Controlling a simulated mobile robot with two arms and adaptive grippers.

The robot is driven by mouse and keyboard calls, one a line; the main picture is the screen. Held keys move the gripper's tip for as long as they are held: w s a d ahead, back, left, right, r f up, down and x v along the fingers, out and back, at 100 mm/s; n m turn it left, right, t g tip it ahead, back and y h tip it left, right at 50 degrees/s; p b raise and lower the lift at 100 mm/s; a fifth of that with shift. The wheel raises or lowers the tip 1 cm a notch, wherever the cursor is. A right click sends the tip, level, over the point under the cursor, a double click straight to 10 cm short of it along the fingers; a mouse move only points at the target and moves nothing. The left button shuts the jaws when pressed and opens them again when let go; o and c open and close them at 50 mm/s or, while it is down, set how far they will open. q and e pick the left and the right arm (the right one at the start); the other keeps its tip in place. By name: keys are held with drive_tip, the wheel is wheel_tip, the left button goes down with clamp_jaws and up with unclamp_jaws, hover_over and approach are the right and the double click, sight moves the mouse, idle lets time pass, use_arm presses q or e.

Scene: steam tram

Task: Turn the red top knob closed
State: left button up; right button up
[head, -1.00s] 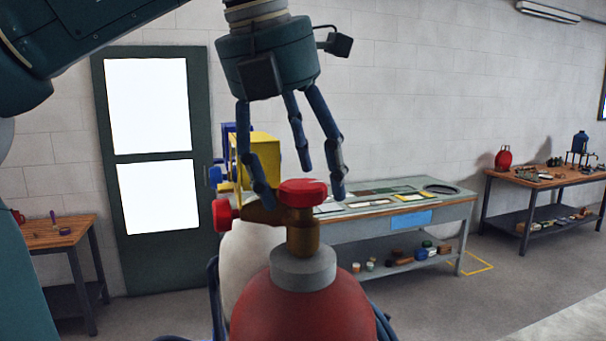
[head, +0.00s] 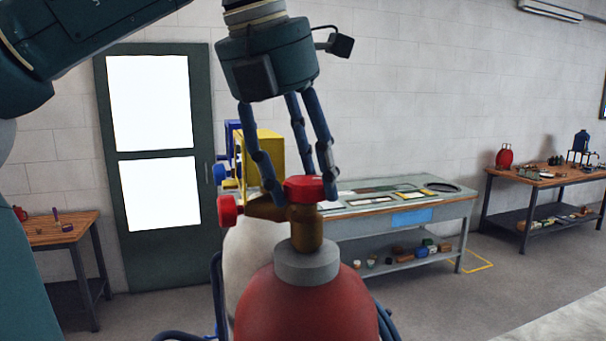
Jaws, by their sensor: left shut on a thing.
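The red top knob (head: 305,187) sits on top of a brass valve (head: 306,228) on a red cylinder (head: 303,305) with a grey collar, in the lower middle of the head view. My left gripper (head: 304,190) comes down from above with its fingers around the red top knob, shut on it. Its fingertips cover the knob's left and right edges. A second red knob (head: 227,211) sticks out from the valve's left side, clear of the fingers. My right gripper is not in view.
A grey workbench (head: 440,209) with flat panels stands behind to the right. A wooden table (head: 560,180) with a red canister (head: 504,157) is at far right, and a small table (head: 62,236) at left. A yellow machine (head: 268,155) stands behind the gripper.

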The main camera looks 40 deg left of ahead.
use_arm(q)
drive_tip(key=m+h, duration=0.1)
drive_tip(key=m, duration=0.3)
drive_tip(key=shift+w+a+r+m+h, duration=0.15)
drive_tip(key=shift+m+h, duration=0.15)
drive_tip(key=shift+h, duration=0.1)
drive_tip(key=shift+a+m+g+h, duration=0.1)
drive_tip(key=shift+m+g+h, duration=0.4)
drive_tip(key=shift+m, duration=1.4)
drive_tip(key=shift+r, duration=0.1)
drive_tip(key=o, duration=1.2)
drive_tip(key=shift+c, duration=0.2)
drive_tip(key=v, duration=0.7)
drive_tip(key=shift+a+r, duration=0.1)
drive_tip(key=shift+a, duration=0.05)
